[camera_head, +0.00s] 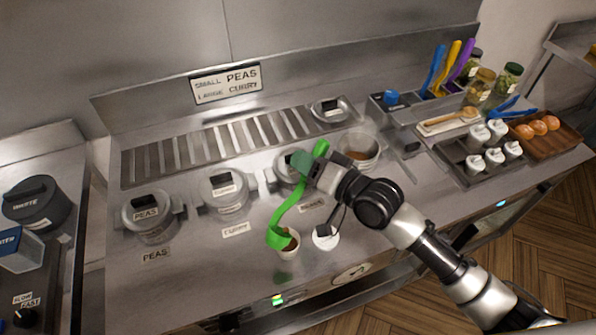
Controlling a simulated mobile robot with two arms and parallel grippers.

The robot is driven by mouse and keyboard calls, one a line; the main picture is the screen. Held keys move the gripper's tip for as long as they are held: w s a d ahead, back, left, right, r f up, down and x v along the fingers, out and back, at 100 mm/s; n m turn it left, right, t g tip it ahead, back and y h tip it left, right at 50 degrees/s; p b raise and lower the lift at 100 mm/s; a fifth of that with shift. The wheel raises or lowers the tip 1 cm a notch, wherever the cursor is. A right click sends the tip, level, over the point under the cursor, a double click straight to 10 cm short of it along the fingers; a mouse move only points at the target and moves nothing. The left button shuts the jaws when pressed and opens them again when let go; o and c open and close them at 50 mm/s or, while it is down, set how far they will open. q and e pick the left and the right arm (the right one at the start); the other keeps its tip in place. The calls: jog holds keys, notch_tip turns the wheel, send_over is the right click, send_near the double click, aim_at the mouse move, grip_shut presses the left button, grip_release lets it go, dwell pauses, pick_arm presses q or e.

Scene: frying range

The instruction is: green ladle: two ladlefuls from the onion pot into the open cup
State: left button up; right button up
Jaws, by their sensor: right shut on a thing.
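My right gripper (316,168) is shut on the green ladle (292,204) near the top of its handle. The ladle hangs down to the left, with its bowl tilted at the rim of the open cup (289,251). Brown content shows in that cup. An open pot (372,165) with brown content stands right of the gripper, partly behind my arm; its label is hidden, so I cannot tell for sure that it is the onion pot. My left gripper is not in view.
A second white cup (325,240) with a dark patch on top stands right of the open cup. Lidded pots labelled peas (150,228) and curry (229,203) stand left. A loose lid (331,110) lies behind. A rack of small white containers (467,172) is at right.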

pick_arm(q)
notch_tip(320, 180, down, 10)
jog(key=b, duration=0.9)
pick_arm(e)
jog(key=w+d+f+m, duration=0.3)
jog(key=w+f+m, duration=0.1)
jog(key=f+m, duration=0.3)
jog(key=shift+f+g, duration=0.4)
jog(key=shift+f, duration=0.65)
jog(key=shift+d, duration=0.1)
